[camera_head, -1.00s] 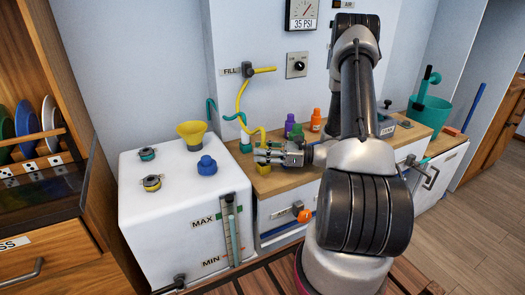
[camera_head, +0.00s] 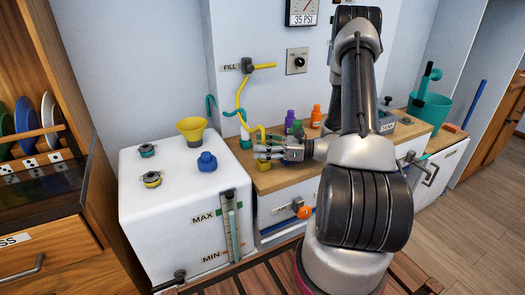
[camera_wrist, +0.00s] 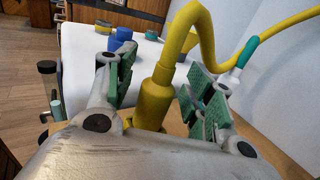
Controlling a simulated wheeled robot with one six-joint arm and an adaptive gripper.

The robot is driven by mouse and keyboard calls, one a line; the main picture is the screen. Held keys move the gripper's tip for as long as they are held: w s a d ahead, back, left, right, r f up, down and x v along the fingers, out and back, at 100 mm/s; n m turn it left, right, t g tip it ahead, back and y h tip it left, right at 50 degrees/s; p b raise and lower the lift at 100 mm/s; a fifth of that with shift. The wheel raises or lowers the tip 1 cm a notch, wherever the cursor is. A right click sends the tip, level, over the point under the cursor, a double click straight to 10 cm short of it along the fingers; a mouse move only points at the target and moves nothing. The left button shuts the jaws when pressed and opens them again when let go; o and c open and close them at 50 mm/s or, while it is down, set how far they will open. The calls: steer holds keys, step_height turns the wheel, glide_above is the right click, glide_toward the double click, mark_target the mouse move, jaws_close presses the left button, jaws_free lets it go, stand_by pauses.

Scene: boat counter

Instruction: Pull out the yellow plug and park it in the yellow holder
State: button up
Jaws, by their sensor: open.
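The yellow plug (camera_wrist: 154,100) stands upright in the wrist view, with a yellow hose (camera_wrist: 195,22) bending from its top to the right. My gripper (camera_wrist: 158,85) is open, with one green-padded finger on each side of the plug. Contact with the pads cannot be told. In the head view, my gripper (camera_head: 262,151) is low over the wooden counter, and the hose (camera_head: 239,98) runs down to it from the FILL fitting. A yellow block (camera_head: 264,166) shows just below the fingers; whether it is the socket or the holder is unclear. The plug's lower end is hidden.
A white tank (camera_head: 165,210) with a yellow funnel (camera_head: 192,130) and blue cap (camera_head: 207,161) stands left. A teal connector with a white body (camera_head: 245,138) is close behind the gripper. Purple (camera_head: 291,117) and orange (camera_head: 316,116) bottles stand behind it to the right.

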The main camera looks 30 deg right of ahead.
step_height(320, 180, up, 8)
steer(key=shift+r, duration=0.2)
stand_by(0.3)
steer(key=shift+s+a+r, duration=0.1)
steer(key=shift+a, duration=0.1)
steer(key=s+a+r+n+g+h, duration=0.2)
steer(key=s+a+r+n+g, duration=0.25)
steer(key=s+n, duration=0.3)
steer(key=s+a+r+n+g+h, duration=0.35)
steer(key=s+n+g, duration=0.25)
steer(key=s, duration=0.3)
steer(key=s+d+r+n+t+h, duration=0.4)
steer(key=s+d+r+n+h, duration=0.2)
steer(key=n, duration=0.5)
steer(key=shift+s+d+r+t+h, duration=0.15)
steer(key=shift+s+d+t+h, duration=0.2)
steer(key=shift+s+d+h, duration=1)
